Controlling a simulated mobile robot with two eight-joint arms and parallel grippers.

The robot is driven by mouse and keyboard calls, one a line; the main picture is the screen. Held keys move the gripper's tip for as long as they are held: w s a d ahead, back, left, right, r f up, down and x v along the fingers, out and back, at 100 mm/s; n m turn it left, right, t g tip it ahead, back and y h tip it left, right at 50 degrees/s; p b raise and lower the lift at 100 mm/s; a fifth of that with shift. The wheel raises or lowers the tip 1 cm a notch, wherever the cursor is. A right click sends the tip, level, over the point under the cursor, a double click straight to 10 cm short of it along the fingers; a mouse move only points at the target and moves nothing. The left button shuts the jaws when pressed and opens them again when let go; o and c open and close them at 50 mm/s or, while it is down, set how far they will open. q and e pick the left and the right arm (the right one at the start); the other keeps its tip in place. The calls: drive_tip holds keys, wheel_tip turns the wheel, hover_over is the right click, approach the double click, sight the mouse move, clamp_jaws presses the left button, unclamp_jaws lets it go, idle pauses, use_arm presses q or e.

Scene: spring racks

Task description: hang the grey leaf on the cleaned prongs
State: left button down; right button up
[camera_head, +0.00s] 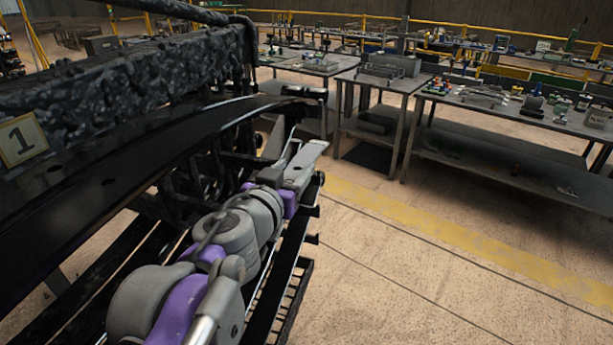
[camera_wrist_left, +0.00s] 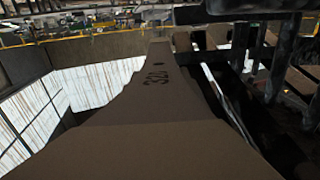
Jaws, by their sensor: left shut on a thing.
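My left gripper (camera_head: 298,165) is in the middle of the head view, with its grey and purple arm coming up from below. It is shut on the leaf, a long, dark, curved strip (camera_head: 130,160) with small holes, running from the left edge towards the gripper. Shadow hides the contact point. In the left wrist view, a tapered brown-grey surface (camera_wrist_left: 155,120) marked "320" fills the middle; I cannot tell whether it is the leaf or my gripper. Short dark prongs (camera_head: 314,211) stick out right of the arm. My right gripper is out of view.
A rough, crusted dark rack beam (camera_head: 130,85) with a number plate "1" (camera_head: 22,140) stands close on the left. Dark slatted bars (camera_head: 290,300) lie beneath my arm. Workbenches (camera_head: 385,82) stand behind, and the floor (camera_head: 400,270) is clear at right.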

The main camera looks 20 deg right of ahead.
use_arm(q)
drive_tip(key=w+a+f, duration=0.3)
drive_tip(key=w+a, duration=0.1)
drive_tip(key=a, duration=0.2)
drive_tip(key=shift+w+p, duration=0.2)
drive_tip(key=shift+p, duration=0.1)
idle(0.4)
drive_tip(key=shift+c, duration=0.7)
unclamp_jaws()
